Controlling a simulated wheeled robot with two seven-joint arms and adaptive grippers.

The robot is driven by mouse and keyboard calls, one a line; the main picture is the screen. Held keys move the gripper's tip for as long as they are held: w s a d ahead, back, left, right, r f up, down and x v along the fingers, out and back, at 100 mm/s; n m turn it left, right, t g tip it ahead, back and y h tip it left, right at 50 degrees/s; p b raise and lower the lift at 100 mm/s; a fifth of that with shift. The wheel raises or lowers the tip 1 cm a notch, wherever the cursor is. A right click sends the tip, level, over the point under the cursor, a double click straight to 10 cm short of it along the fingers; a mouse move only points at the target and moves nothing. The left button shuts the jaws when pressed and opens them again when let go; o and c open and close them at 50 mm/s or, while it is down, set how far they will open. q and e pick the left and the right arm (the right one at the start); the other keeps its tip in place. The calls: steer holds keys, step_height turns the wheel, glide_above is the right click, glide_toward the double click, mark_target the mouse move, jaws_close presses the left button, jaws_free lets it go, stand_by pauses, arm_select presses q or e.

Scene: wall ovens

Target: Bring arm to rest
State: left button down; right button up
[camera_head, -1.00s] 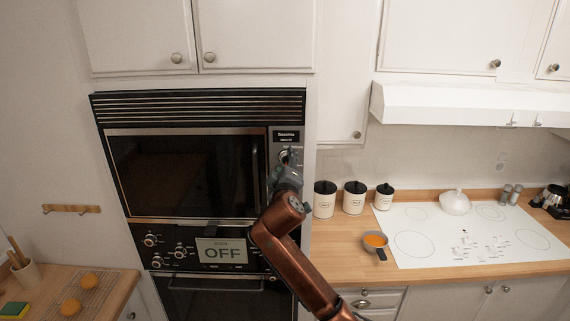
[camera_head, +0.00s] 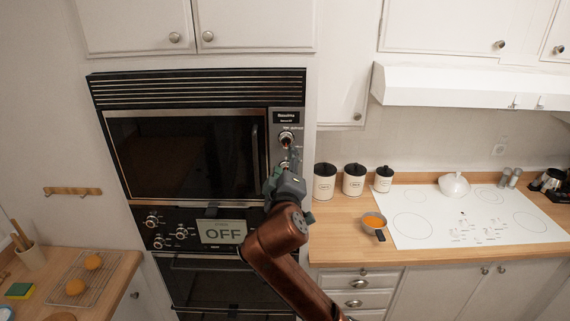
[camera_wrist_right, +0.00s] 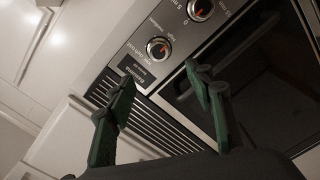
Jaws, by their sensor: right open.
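My right arm comes up from the bottom middle in the head view. Its gripper (camera_head: 281,172) is in front of the upper oven's right-hand control panel, just below the upper knob (camera_head: 286,138). In the right wrist view the gripper's two green fingers (camera_wrist_right: 165,108) are spread apart with nothing between them. Past them, two dark knobs with orange marks show: one knob (camera_wrist_right: 158,48) in the middle and another knob (camera_wrist_right: 200,9) at the top. The fingers look apart from both knobs. My left gripper is out of view.
The upper oven (camera_head: 185,155) is closed. An OFF sign (camera_head: 222,231) is on the lower control panel. On the right counter stand several canisters (camera_head: 354,180), a small orange-filled pan (camera_head: 374,223) and a white cooktop (camera_head: 462,222). A left counter holds a rack (camera_head: 84,278).

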stand_by(0.3)
